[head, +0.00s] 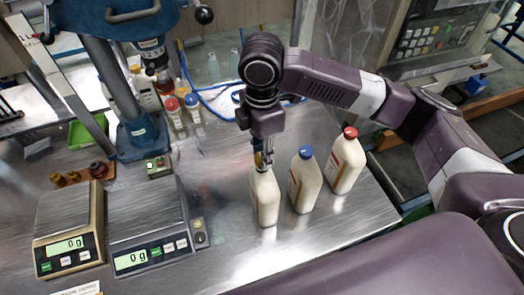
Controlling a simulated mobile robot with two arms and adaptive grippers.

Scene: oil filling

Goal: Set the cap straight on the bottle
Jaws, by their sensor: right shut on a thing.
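A cream bottle (265,202) stands upright on the metal table, the leftmost of three in a row. My right gripper (263,160) comes down from above onto its neck and is shut on a small yellow cap (258,159). The cap is mostly hidden by the fingers. It is right at the bottle's mouth; whether it sits straight or touches the rim, I cannot tell. My left gripper is not in view.
A blue-capped bottle (305,182) and a red-capped bottle (345,162) stand close on the right. Two scales (150,225) (69,222) stand at left. A blue press stand (137,135) and small bottles (176,115) are behind. The table front is clear.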

